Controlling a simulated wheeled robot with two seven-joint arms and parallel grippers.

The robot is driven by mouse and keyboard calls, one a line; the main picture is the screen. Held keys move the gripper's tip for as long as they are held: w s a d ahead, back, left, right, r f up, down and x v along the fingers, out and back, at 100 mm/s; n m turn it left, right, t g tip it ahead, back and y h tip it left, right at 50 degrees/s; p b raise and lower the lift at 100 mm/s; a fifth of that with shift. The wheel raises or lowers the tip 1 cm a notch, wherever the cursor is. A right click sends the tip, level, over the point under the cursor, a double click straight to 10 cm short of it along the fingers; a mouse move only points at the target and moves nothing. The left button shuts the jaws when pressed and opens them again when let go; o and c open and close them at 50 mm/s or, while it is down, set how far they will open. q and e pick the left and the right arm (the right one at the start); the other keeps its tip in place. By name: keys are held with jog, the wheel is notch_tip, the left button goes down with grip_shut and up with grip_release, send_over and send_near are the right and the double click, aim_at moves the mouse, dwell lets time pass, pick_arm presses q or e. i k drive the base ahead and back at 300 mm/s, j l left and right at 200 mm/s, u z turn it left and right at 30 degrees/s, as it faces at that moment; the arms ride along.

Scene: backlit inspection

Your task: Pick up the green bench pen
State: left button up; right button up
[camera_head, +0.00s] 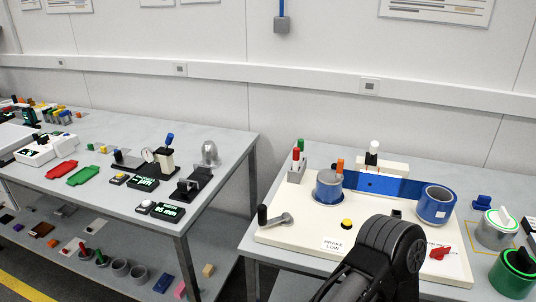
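A small grey pen holder (296,174) stands at the back left of the cream board on the right table. Slim upright pieces stand in it, one with a red top (296,153). Neither gripper shows. A black ribbed part of my own arm comes up from the bottom edge, over the front of the cream board, and hides part of it.
The cream board (290,238) carries a blue-wrapped cylinder (328,190), a blue roll (435,207), a crank handle (275,219) and a red knob (440,252). Green-banded cans (494,232) stand at right. The left table (120,206) holds several small devices. A gap separates the tables.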

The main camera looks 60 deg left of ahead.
aim_at(300, 142)
jog(key=u, duration=1.95)
